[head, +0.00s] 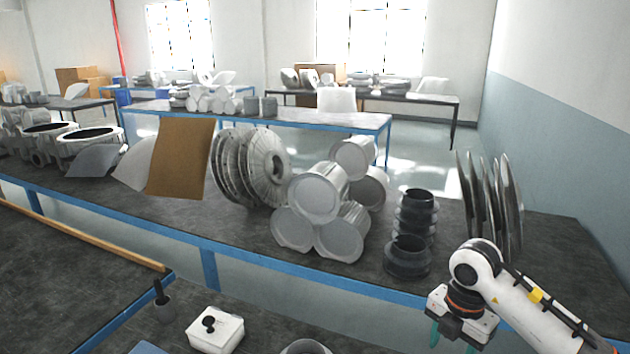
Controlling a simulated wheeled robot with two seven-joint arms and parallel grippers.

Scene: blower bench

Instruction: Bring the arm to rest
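My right arm comes in from the lower right, with its white forearm and round wrist joint. My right gripper (455,342) points down at the bottom edge of the head view, in front of the near edge of the long bench. Its green fingers stand apart and nothing shows between them; the tips are partly cut off by the picture's edge. My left arm and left gripper are not in view.
The blue-edged bench (110,200) holds stacked white cylinders (318,192), black ribbed sleeves (409,250), impeller discs (250,168) and upright metal discs (490,205). A white box (215,332) with a black knob stands on the nearer bench at lower left.

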